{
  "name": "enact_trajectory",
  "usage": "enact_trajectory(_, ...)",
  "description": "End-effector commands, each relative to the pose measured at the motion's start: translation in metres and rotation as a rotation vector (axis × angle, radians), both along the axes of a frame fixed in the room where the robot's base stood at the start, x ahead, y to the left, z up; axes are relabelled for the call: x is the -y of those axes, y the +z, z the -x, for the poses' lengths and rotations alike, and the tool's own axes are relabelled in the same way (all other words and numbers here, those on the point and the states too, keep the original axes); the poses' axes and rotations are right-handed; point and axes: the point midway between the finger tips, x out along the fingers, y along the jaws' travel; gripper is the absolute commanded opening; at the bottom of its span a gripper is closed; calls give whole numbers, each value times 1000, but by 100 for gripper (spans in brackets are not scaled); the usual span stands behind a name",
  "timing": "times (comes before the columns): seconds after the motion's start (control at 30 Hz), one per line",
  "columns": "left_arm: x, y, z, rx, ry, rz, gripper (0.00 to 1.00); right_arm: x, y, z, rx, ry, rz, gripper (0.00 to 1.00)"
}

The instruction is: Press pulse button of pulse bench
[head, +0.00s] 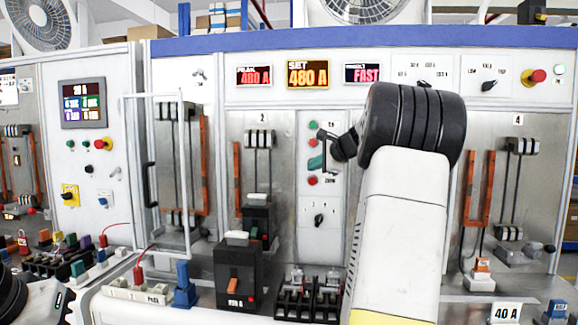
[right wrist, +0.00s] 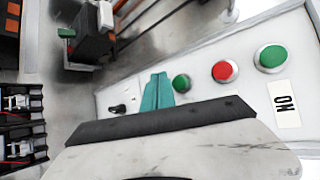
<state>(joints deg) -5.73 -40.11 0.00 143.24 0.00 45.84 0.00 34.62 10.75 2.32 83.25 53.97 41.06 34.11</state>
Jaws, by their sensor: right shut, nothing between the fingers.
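The pulse bench's narrow white control strip (head: 320,240) carries a column of round green and red buttons. An upper green button (head: 312,124), a red button (head: 312,142) and a lower red button (head: 313,181) show in the head view. The right wrist view shows a green (right wrist: 270,57), a red (right wrist: 225,71) and another green button (right wrist: 181,84). The small labels do not tell me which is the pulse button. My right gripper (head: 316,162) is shut and empty, its teal fingertips (right wrist: 157,92) in front of the strip. Contact cannot be told. My left gripper is out of view.
A black selector (right wrist: 118,109) sits below the buttons. A black breaker (head: 240,277) stands on the front ledge. A red emergency knob (head: 537,76) is at upper right. My right arm covers the panel's centre right.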

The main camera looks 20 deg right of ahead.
Motion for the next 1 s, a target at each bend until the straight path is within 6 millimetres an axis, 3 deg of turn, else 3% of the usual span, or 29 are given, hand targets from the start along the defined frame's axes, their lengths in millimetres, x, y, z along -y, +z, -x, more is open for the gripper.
enact_trajectory(0.33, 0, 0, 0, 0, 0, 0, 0, -15, 0, 25, -1, 2, 0, 0)
enact_trajectory(1.0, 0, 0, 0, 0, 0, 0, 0, -16, 0, 25, 0, 1, 0, 0)
